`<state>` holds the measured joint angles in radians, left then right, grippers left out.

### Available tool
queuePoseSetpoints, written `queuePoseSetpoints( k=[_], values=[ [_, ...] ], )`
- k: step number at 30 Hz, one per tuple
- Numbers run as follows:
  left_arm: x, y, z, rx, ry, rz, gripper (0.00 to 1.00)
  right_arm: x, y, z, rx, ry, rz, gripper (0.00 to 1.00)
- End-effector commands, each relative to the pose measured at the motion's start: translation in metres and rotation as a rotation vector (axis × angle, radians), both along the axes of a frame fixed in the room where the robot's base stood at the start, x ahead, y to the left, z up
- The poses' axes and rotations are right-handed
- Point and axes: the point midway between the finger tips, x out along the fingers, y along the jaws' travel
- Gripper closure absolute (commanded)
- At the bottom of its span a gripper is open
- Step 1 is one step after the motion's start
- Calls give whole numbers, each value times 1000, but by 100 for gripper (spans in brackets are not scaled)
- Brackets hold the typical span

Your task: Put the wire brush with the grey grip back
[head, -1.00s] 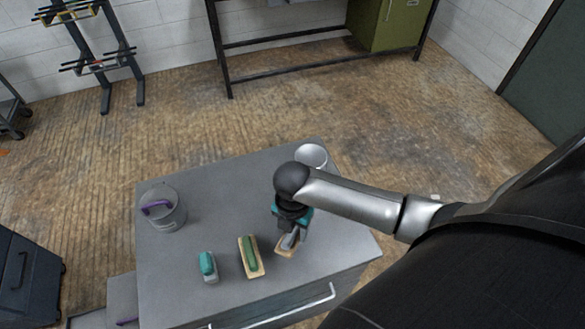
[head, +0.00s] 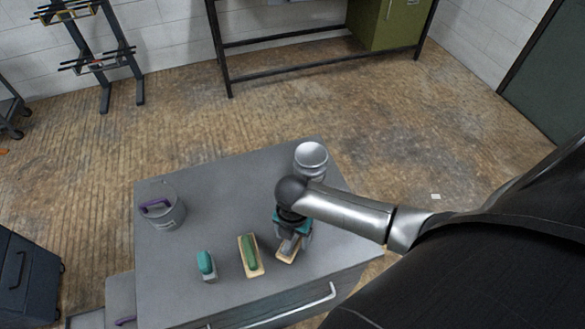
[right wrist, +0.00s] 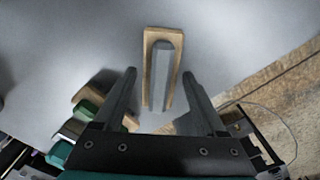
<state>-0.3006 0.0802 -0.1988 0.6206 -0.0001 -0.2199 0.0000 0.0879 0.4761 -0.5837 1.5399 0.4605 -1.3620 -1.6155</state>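The wire brush with the grey grip (right wrist: 162,75) lies on the grey cabinet top, its wooden block showing around the grip in the right wrist view. In the head view its wooden block (head: 287,256) shows just below my right gripper (head: 290,243), which partly hides it. My right gripper also shows in the right wrist view (right wrist: 160,88); its two fingers are apart, one on each side of the brush's near part. I see no contact between fingers and grip. My left gripper is not in view.
A green-grip brush (head: 251,254) and a teal-topped brush (head: 206,266) lie left of the grey-grip one. A grey bucket with a purple handle (head: 164,212) stands at the cabinet top's left. The middle of the cabinet top (head: 220,205) is clear.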

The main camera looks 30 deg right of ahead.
Motion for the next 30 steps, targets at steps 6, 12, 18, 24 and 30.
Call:
queuePoseSetpoints(
  k=[6, 12, 18, 24, 30],
  values=[
    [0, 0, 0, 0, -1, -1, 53, 0, 0, 0, 0, 0, 0, 16],
    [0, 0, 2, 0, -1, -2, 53, 1, 0, 5, 0, -1, 0, 16],
    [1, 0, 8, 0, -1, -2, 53, 1, -1, 32, 0, -4, 2, 16],
    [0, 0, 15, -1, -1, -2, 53, 2, -1, 73, 0, -5, 1, 16],
    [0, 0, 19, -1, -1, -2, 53, 2, -1, 106, 1, -3, 0, 16]
  ],
)
